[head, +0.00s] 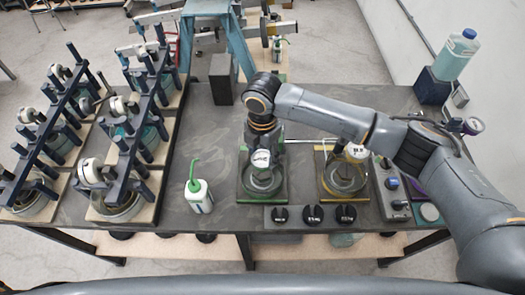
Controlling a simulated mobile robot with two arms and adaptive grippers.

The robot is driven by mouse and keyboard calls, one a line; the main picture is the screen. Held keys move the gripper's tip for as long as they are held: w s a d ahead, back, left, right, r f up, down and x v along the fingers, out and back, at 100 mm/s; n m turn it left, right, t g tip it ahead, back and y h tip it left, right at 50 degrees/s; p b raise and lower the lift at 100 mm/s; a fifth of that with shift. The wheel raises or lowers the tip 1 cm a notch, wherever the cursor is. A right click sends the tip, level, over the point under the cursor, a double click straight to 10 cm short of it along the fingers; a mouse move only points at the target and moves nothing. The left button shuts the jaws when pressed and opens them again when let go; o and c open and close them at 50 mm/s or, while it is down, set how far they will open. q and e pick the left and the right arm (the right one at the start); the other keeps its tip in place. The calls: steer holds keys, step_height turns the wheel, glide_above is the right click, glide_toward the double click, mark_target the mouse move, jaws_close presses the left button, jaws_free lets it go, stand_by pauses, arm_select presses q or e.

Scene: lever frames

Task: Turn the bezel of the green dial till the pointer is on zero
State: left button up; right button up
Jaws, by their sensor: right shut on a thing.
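The green dial (261,159) is a small white-faced gauge on a stand with a green-edged base (244,197), in the middle of the table. My right gripper (261,146) comes down from above and behind the dial and is shut at its upper edge, apparently on the bezel. The gripper hides the top of the dial. The pointer and the scale are too small to read. My left gripper is not in view.
A similar dial (356,151) on a yellow-edged stand is to the right. Several black round pieces (314,214) line the front. A white bottle with a green spout (200,196) is left of the green stand. Dark lever frames (130,150) fill the left.

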mark_target(262, 158)
steer(key=shift+s+f+n, duration=0.1)
steer(key=shift+n, duration=1)
steer(key=o, duration=1.2)
steer(key=shift+c, duration=0.2)
steer(key=shift+r, duration=0.3)
step_height(262, 158, up, 12)
steer(key=shift+f, duration=0.25)
